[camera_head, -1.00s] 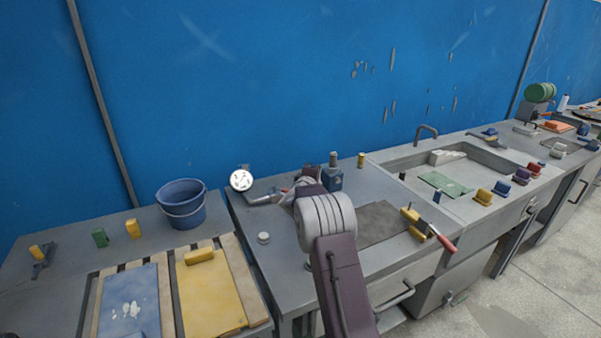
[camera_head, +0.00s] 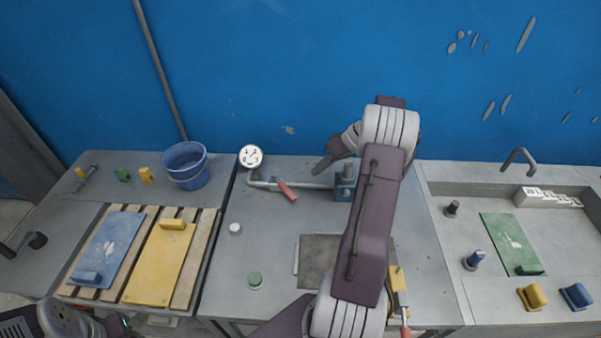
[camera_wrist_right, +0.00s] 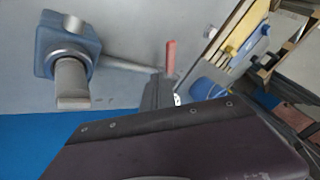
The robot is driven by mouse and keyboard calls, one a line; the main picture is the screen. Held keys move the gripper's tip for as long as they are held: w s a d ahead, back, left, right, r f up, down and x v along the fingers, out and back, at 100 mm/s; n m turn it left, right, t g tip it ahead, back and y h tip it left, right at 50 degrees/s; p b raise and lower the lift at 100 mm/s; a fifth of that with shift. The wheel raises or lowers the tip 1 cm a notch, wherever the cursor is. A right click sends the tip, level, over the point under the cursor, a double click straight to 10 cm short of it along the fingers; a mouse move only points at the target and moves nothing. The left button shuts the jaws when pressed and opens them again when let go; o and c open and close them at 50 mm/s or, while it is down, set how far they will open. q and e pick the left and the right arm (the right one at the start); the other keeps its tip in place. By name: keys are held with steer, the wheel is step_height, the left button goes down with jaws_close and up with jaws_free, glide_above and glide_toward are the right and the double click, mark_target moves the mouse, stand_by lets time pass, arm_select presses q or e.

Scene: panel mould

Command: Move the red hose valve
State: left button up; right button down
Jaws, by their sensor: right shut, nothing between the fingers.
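The red hose valve lever (camera_head: 287,190) sits on a grey pipe (camera_head: 315,185) at the back of the middle bench, angled toward the front right. The pipe runs from a white round gauge (camera_head: 251,156) to a blue block (camera_head: 345,186). My right gripper (camera_head: 323,166) is shut and empty above and behind the pipe, right of the lever and apart from it. In the right wrist view the red lever (camera_wrist_right: 171,57) shows just beyond the dark fingers (camera_wrist_right: 158,95), with the blue block (camera_wrist_right: 67,45) at left. My left gripper is out of view.
A blue bucket (camera_head: 186,167) and blue and yellow panels (camera_head: 160,262) are at left. A sink with a green panel (camera_head: 511,242) is at right. The bench left of my right arm is mostly clear.

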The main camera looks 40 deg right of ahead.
mark_target(284, 187)
steer(key=x, duration=0.5)
steer(key=p+x, duration=0.1)
steer(key=x, duration=0.4)
steer(key=shift+a+r, duration=0.15)
steer(key=shift+a, duration=0.05)
